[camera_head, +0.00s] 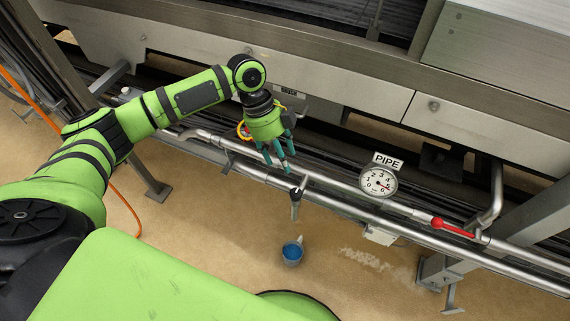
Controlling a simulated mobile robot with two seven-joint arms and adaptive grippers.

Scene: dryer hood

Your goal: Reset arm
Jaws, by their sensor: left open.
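My left arm (190,95) comes in from the left, bends at a joint and points its gripper downward. My left gripper (276,158), green with teal fingers, is open and hangs over the metal pipe. Its fingertips are just above and left of a short grey spout or valve (296,198) on the pipe; I cannot tell whether they touch anything. Nothing shows between the fingers. My right gripper is out of view.
A gauge marked PIPE (378,181) and a red-handled valve (453,228) sit along the pipe (330,184) to the right. A blue-filled cup (292,252) stands on the sandy floor below the spout. Large metal machinery (330,85) fills the back. An orange cable (128,205) lies at left.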

